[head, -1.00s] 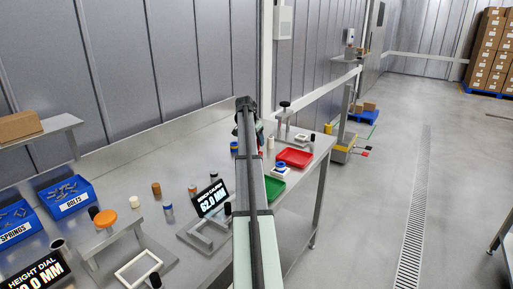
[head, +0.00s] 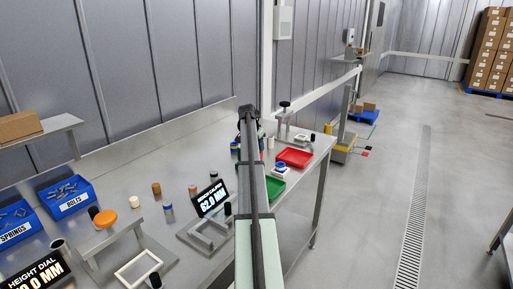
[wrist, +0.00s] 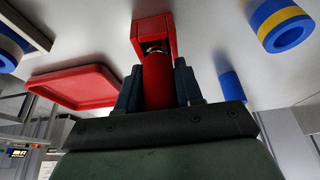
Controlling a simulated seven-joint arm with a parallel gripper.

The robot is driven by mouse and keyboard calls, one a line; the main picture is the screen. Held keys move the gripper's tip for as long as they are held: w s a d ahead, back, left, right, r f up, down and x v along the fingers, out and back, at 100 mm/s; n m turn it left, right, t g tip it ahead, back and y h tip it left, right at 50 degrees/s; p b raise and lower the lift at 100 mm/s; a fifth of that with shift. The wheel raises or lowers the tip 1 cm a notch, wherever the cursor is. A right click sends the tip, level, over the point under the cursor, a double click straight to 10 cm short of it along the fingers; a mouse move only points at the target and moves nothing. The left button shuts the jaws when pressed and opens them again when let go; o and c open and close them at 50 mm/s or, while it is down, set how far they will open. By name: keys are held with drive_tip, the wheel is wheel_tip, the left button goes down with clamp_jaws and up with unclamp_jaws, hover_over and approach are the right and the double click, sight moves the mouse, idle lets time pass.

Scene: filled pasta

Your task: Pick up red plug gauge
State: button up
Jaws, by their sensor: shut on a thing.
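In the wrist view the red plug gauge (wrist: 157,82) is a red cylinder between the two dark fingers of my gripper (wrist: 157,90). The fingers are shut on its sides. A red squared bracket-like piece (wrist: 153,22) stands at its far end; I cannot tell whether the two are joined or only touching. In the head view my own arm hides the fingertips and the gauge.
A red tray (head: 294,157) and a green tray (head: 275,188) lie right of my arm. The red tray also shows in the wrist view (wrist: 75,88). A blue-yellow ring (wrist: 281,24) and a blue cylinder (wrist: 232,86) are close by. Blue bins (head: 67,197) stand far left.

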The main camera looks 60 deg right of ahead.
clamp_jaws()
drive_tip(key=shift+r, duration=0.15)
wheel_tip(320, 180, up, 10)
drive_tip(key=shift+f, duration=0.1)
idle(0.3)
drive_tip(key=shift+s, duration=0.1)
drive_tip(key=s+a+m+g, duration=0.1)
drive_tip(key=s+a+m, duration=0.1)
drive_tip(key=s, duration=0.6)
drive_tip(key=s+a+m+g, duration=0.1)
drive_tip(key=s+a+m, duration=0.2)
drive_tip(key=s, duration=0.5)
drive_tip(key=shift+m, duration=0.5)
drive_tip(key=shift+s, duration=0.1)
